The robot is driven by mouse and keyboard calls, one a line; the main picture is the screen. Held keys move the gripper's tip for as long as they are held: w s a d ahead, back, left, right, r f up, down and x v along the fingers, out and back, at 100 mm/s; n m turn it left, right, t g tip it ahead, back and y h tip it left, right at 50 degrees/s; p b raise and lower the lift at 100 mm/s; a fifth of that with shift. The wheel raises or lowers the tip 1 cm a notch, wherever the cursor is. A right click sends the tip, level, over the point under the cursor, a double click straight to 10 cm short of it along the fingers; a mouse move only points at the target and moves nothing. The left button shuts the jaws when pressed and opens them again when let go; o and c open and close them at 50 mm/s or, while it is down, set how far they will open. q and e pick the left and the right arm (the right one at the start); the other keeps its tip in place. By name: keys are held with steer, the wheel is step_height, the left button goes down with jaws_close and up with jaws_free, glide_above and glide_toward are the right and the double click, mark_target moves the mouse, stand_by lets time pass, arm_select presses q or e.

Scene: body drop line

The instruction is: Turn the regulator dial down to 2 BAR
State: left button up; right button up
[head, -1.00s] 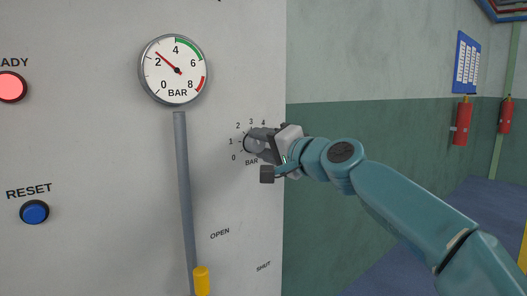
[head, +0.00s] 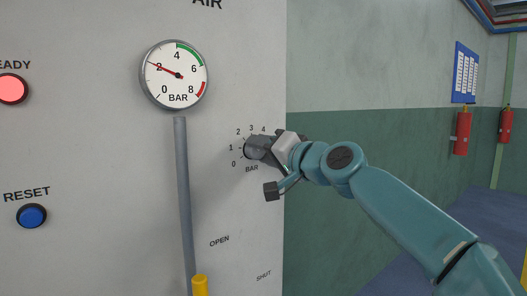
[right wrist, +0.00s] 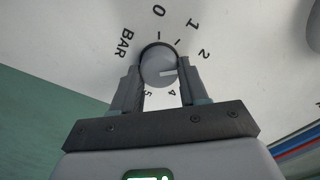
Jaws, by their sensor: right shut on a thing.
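The regulator dial (head: 253,149) is a grey round knob on the pale panel, ringed by numbers above the word BAR. My right gripper (head: 270,148) is shut on it from the right and hides much of it. In the right wrist view the dial (right wrist: 157,65) sits between the two fingers of the gripper (right wrist: 158,78). Its white mark points right, below the 2; a finger covers the scale there, so I cannot tell the exact setting. The round pressure gauge (head: 174,90) has its red needle at about 2. My left gripper is not in view.
A grey vertical pipe (head: 182,200) with a yellow end (head: 200,286) runs below the gauge, near OPEN and SHUT labels. A lit red button (head: 12,89) and a blue RESET button (head: 32,215) are at left. Fire extinguishers (head: 463,133) hang far right.

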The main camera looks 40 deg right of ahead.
steer(key=shift+f, duration=0.15)
steer(key=o, duration=1.1)
steer(key=shift+c, duration=0.2)
steer(key=shift+s, duration=0.1)
steer(key=s+d+b, duration=0.1)
steer(key=s+b, duration=0.2)
steer(key=s, duration=1.3)
steer(key=shift+d, duration=0.15)
